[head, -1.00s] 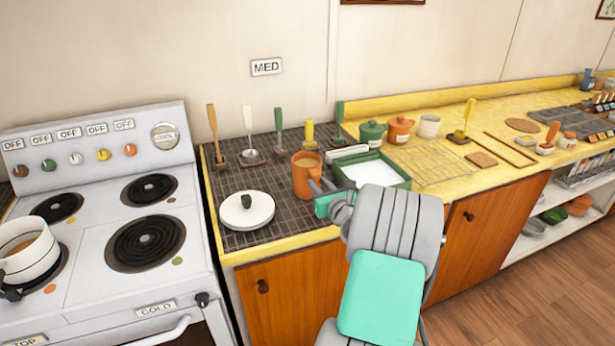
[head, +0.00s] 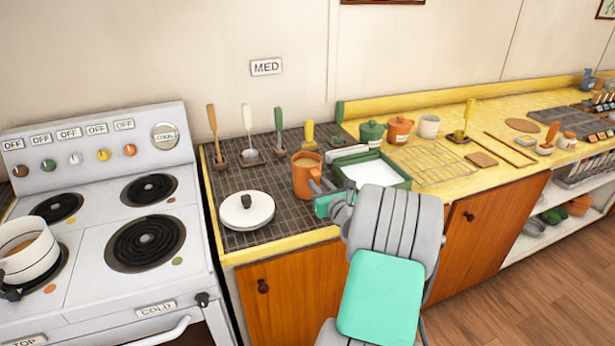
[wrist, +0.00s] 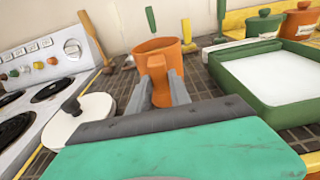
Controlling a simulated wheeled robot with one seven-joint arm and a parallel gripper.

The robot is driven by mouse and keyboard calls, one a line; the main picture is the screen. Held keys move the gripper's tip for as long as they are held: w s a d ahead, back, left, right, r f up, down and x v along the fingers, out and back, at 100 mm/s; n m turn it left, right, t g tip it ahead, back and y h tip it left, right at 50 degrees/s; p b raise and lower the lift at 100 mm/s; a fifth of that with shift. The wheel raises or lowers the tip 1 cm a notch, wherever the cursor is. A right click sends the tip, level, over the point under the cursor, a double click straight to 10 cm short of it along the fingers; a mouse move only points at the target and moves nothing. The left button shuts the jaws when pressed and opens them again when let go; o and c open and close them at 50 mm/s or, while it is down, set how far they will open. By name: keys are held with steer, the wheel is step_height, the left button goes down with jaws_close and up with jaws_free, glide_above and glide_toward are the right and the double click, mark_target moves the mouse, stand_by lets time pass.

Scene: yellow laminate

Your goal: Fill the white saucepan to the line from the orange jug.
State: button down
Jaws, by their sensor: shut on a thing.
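The orange jug (head: 304,180) is upright over the dark tiled part of the counter, with tan liquid showing inside its mouth. My gripper (head: 318,189) is shut on the jug's handle, on the side facing me. The wrist view shows both fingers (wrist: 158,92) at the handle and the jug (wrist: 166,48) beyond them. I cannot tell whether the jug's base touches the tiles. The white saucepan (head: 31,262) stands on the stove's front left burner, cut by the picture's left edge. It holds brownish liquid and has a dark band outside; no inner fill line is clear.
A white lid (head: 247,212) with a dark knob lies left of the jug. A green tray (head: 399,183) with white contents is close on its right. Several upright utensils (head: 248,140) stand behind. The stove (head: 105,280) is left, across a narrow gap.

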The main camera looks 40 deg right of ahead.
step_height(320, 180, up, 7)
steer(key=p, duration=0.7)
steer(key=shift+r, duration=0.2)
steer(key=shift+d, duration=0.1)
